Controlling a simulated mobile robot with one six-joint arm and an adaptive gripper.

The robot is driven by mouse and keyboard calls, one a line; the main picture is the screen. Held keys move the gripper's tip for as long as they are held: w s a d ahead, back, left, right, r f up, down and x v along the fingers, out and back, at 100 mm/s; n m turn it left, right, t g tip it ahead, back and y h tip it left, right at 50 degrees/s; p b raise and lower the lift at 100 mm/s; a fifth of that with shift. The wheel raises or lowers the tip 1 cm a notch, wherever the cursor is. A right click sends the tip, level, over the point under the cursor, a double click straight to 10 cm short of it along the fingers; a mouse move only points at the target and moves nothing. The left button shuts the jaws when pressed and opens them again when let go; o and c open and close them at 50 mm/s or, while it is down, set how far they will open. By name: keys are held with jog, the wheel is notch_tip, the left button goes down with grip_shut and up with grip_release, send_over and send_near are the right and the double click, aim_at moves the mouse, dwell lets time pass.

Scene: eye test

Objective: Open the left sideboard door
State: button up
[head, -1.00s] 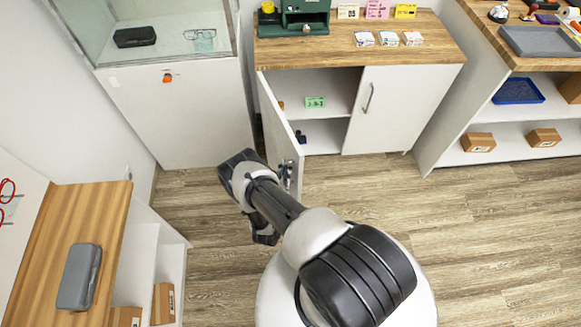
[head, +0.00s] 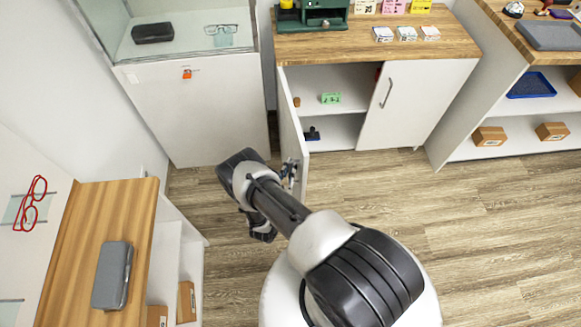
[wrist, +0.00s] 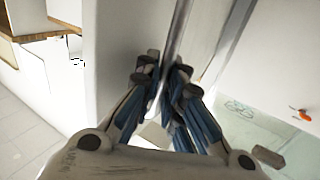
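The sideboard (head: 400,48) has a wooden top and two white doors. Its left door (head: 291,128) stands swung well out, seen nearly edge-on, and the left compartment is open to view. The right door (head: 415,105) is closed, with a vertical metal handle. My gripper (head: 289,174) is at the outer face of the left door, near its free edge. In the wrist view, the blue-padded fingers of my gripper (wrist: 162,82) are closed around the left door's metal bar handle (wrist: 178,35). The fingers partly hide the handle.
A white display cabinet (head: 190,115) stands left of the door with a narrow gap. A wooden-topped counter (head: 85,230) is at lower left. Wooden floor (head: 370,195) is free before the right door.

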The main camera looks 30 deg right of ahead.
jog(key=shift+o, duration=1.1)
jog(key=shift+s+f, duration=0.15)
jog(key=shift+s, duration=0.2)
jog(key=shift+w, duration=0.1)
jog(key=shift+a, duration=0.15)
jog(key=v, duration=1.1)
jog(key=shift+s+a, duration=0.25)
jog(key=shift+a, duration=0.05)
